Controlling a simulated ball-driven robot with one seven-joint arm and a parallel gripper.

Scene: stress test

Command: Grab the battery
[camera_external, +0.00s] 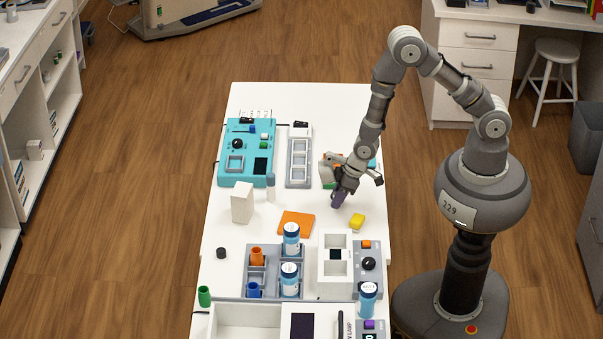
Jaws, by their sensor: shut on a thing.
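My gripper (342,190) is above the right half of the white table, pointing down. It is shut on a small dark bluish-grey cylinder, which appears to be the battery (338,200). The cylinder hangs slightly tilted below the fingers. Its upper part is hidden by the fingers, and I cannot tell whether its lower end touches the table.
A teal device (236,178) and a grey tray (299,180) stand farther back. The table's right edge is near.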

